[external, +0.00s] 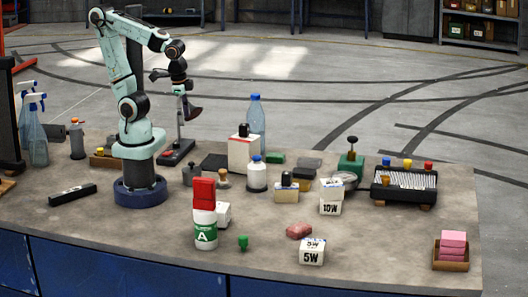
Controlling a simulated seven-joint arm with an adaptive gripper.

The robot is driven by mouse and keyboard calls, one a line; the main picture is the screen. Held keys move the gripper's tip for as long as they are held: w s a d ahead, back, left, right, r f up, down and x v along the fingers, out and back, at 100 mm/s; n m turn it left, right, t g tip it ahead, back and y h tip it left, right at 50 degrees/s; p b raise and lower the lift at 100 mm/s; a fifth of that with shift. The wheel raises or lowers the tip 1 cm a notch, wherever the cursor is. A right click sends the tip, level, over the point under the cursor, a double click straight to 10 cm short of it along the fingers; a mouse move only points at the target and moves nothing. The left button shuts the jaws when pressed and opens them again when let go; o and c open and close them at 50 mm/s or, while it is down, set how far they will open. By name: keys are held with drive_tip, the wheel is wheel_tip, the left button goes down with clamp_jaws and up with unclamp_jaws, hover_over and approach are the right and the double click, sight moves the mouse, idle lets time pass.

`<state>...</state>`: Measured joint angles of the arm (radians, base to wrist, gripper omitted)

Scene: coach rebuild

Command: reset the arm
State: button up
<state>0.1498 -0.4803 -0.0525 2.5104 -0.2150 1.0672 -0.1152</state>
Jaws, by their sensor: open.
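My gripper (190,107) is at the end of my raised arm, above the back left part of the table (390,250). It is open and looks empty, though it is small and dark in this view. It hangs just above and right of a dark stand with a thin upright post (178,140). I cannot tell whether the gripper touches the post. My arm is bent, with its base on the left part of the table.
A clear bottle with a blue cap (256,118), a white box (243,155) and a white bottle (256,176) stand right of my arm. A black tray (404,186) is at right.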

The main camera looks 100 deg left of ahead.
drive_tip(key=s, duration=0.1)
drive_tip(key=s+a+g, duration=0.1)
drive_tip(key=s, duration=0.1)
drive_tip(key=shift+a+f+h, duration=0.2)
drive_tip(key=shift+h, duration=0.1)
